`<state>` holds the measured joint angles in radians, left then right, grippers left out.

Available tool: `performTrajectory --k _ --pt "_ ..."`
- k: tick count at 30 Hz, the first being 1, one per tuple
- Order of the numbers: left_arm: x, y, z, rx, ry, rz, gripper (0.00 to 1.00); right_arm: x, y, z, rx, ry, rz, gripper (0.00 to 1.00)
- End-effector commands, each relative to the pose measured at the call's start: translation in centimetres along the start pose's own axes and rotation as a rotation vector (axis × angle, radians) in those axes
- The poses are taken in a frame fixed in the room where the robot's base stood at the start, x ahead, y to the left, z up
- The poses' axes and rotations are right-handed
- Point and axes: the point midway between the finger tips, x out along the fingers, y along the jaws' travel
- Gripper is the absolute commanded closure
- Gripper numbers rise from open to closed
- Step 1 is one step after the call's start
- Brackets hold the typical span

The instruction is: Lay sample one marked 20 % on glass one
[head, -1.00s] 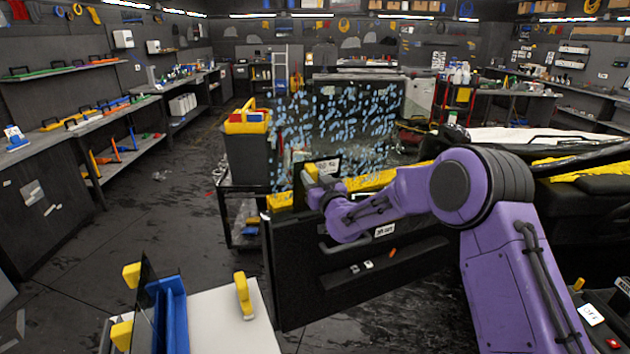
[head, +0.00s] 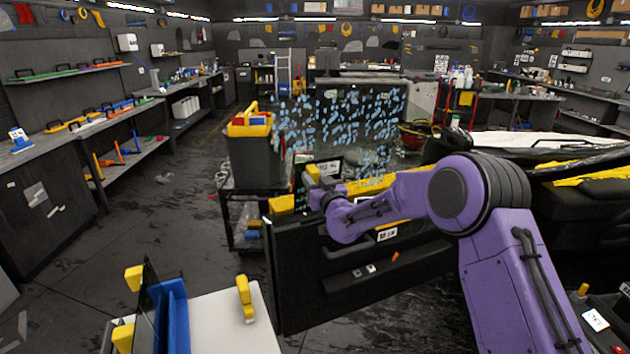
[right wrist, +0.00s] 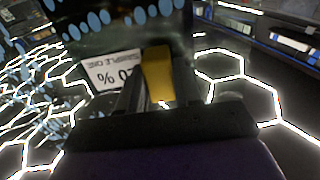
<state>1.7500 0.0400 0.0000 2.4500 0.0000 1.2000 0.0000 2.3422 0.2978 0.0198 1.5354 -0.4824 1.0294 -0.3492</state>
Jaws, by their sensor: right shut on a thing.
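Sample one (head: 335,160), a small dark sheet with a white label, is in front of the lower part of glass one (head: 355,105), a clear pane covered in blue drops. My right gripper (head: 314,173) is shut on the sample's yellow tab. In the right wrist view the gripper (right wrist: 148,92) holds the yellow tab (right wrist: 157,72), beside an upside-down label (right wrist: 115,71) reading "SAMPLE ONE" and a percentage, partly hidden by a finger. Blue drops show behind the sheet. Whether the sheet touches the glass cannot be told. My left gripper is not in view.
The glass stands in a black door panel (head: 350,290) with yellow edging. A dark bin (head: 255,160) with a yellow caddy stands left of the glass.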

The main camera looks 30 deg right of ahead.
Motion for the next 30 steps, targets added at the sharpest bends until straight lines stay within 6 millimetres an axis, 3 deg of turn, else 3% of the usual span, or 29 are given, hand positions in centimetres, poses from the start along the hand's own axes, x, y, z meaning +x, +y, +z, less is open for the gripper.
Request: performTrajectory --k 14,15,17,23,26,30 --pt "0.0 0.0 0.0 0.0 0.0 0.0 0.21 -0.04 0.0 0.07 0.0 -0.002 0.0 1.0" --pt "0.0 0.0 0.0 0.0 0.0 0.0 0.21 -0.04 0.0 0.07 0.0 -0.002 0.0 0.53" --pt "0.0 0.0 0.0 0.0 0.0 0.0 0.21 -0.04 0.0 0.06 0.0 -0.001 0.0 0.37" --pt "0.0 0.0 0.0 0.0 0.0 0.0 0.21 -0.03 0.01 0.04 0.0 -0.001 0.0 0.37" --pt "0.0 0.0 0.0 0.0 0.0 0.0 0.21 -0.04 0.01 0.05 0.0 -0.001 0.0 0.11" --pt "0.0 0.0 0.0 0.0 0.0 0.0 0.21 -0.03 0.01 0.04 0.0 -0.001 0.0 0.11"
